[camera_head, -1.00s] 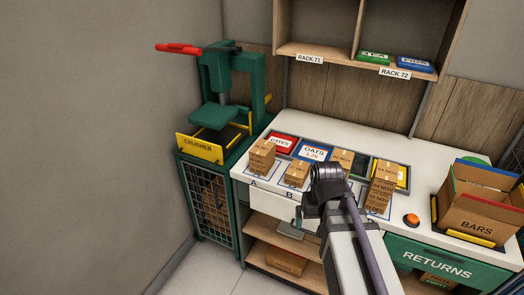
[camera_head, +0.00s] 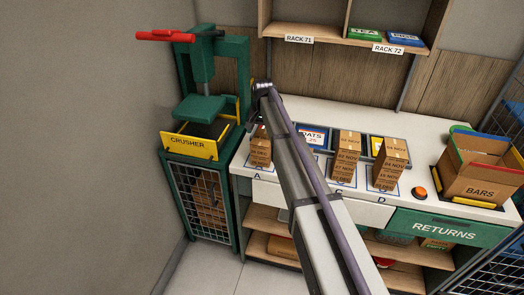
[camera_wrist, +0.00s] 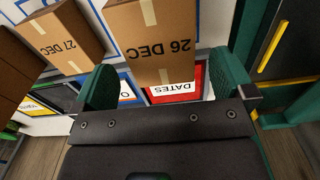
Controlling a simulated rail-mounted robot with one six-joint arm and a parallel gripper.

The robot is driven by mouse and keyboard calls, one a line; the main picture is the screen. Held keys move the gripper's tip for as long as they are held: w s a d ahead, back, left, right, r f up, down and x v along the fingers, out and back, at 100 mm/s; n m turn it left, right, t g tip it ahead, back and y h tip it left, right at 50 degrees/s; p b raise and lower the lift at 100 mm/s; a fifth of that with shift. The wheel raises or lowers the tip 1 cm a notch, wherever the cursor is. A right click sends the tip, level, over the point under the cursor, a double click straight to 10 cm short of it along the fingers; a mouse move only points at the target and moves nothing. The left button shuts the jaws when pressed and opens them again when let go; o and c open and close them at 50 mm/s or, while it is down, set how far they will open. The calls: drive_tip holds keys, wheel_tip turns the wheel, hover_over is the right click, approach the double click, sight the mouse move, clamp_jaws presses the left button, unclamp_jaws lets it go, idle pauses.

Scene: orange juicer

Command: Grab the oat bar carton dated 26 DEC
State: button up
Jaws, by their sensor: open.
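The oat bar carton marked 26 DEC (camera_wrist: 160,42) is brown with a pale tape strip and stands ahead of my gripper (camera_wrist: 164,78) in the wrist view. My two green fingers are spread wide, one toward each side of the carton, with nothing held. I cannot tell whether the fingertips reach past its near face. A second carton, marked 27 DEC (camera_wrist: 58,38), stands to its left. In the head view, a carton stack (camera_head: 260,150) stands at spot A, and my arm hides part of it and spot B.
Carton stacks stand at C (camera_head: 347,158) and D (camera_head: 390,164). The green crusher (camera_head: 205,110) is left of the counter. A red DATES bin (camera_wrist: 178,88) lies behind the 26 DEC carton.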

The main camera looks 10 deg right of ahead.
sight(263, 137)
drive_tip(key=shift+f, duration=0.3)
wheel_tip(263, 137, down, 5)
drive_tip(key=b, duration=0.5)
drive_tip(key=shift+s+f, duration=0.1)
drive_tip(key=shift+f, duration=0.1)
drive_tip(key=shift+r, duration=0.25)
drive_tip(key=c, duration=0.9)
